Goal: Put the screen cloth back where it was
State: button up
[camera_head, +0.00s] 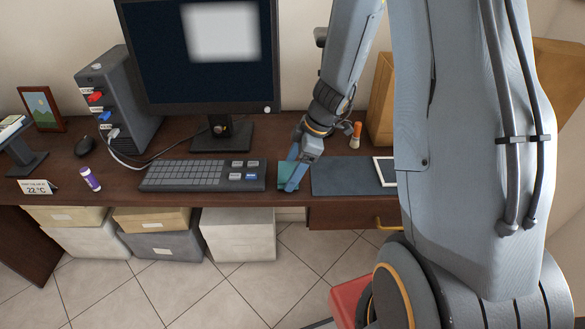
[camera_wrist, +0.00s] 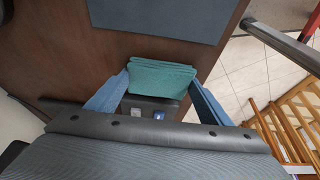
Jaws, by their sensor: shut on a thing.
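The screen cloth (camera_wrist: 160,78) is a teal, folded cloth. In the wrist view it sits between the two blue fingers of my gripper (camera_wrist: 160,92), which are shut on it. In the head view the cloth (camera_head: 285,174) shows partly behind my gripper (camera_head: 293,178), near the front edge of the desk. It is just right of the keyboard (camera_head: 203,175) and left of the dark blue-grey mat (camera_head: 343,176). I cannot tell whether the cloth touches the desk top. The monitor (camera_head: 205,80) stands behind, with a pale patch on its screen.
A computer tower (camera_head: 120,100), mouse (camera_head: 85,146), purple-and-white tube (camera_head: 90,179) and small temperature sign (camera_head: 37,187) are at left. An orange-capped bottle (camera_head: 356,135) and white-framed tablet (camera_head: 385,170) are at right. Storage boxes (camera_head: 238,234) stand under the desk.

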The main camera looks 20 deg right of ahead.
jog(key=shift+f+b, duration=0.2)
jog(key=shift+b, duration=0.1)
jog(key=o, duration=1.1)
jog(key=shift+o, duration=0.2)
jog(key=shift+r, duration=0.15)
jog(key=shift+r+p, duration=0.15)
jog(key=shift+p, duration=0.25)
jog(key=b+v, duration=0.2)
jog(key=v, duration=1)
jog(key=s+a+m+h, duration=0.2)
jog(key=s+m, duration=0.5)
jog(key=s, duration=0.1)
jog(key=s+a+m+g+h, duration=0.1)
jog(key=s+a+m+h, duration=0.1)
jog(key=s+m, duration=0.5)
jog(key=shift+s+a+f, duration=0.4)
jog(key=shift+a+f, duration=0.05)
jog(key=shift+a, duration=0.1)
